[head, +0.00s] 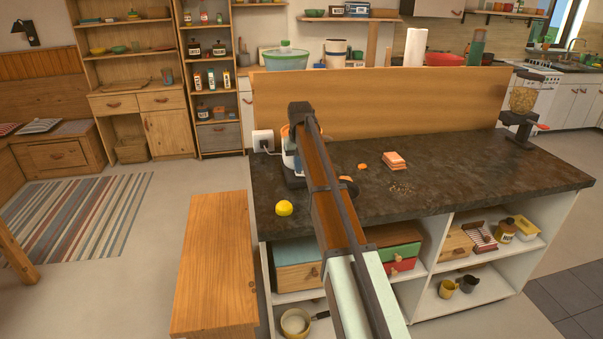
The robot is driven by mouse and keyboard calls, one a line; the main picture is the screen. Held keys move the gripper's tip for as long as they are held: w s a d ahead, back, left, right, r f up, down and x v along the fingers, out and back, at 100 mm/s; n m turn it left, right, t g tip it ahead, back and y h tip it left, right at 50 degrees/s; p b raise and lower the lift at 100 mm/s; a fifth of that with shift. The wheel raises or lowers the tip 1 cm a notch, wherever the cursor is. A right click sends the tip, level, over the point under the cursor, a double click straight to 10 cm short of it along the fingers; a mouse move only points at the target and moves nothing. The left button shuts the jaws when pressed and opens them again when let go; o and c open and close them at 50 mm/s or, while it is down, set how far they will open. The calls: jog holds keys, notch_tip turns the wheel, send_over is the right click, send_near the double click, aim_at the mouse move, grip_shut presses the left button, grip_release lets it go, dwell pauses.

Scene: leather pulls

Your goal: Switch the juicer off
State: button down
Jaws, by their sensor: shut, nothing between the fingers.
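The juicer (290,160) stands on the left part of the dark countertop (440,190). It shows a white body with a dark base and a bit of orange near the top. My arm crosses in front of it and hides its right side. I cannot make out its switch or whether it is on. A cord runs from it to a white socket box (262,139) at the back left. My gripper cannot be made out; my arm's far end is over the juicer area.
A yellow lemon (284,208) lies near the counter's front left edge. A small orange piece (362,166) and a peach-coloured stack (394,160) lie right of my arm. A wooden back panel (400,100) bounds the counter. A dispenser (521,105) stands far right. A wooden bench (215,265) stands left.

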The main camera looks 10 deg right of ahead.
jog(key=shift+r, duration=3.3)
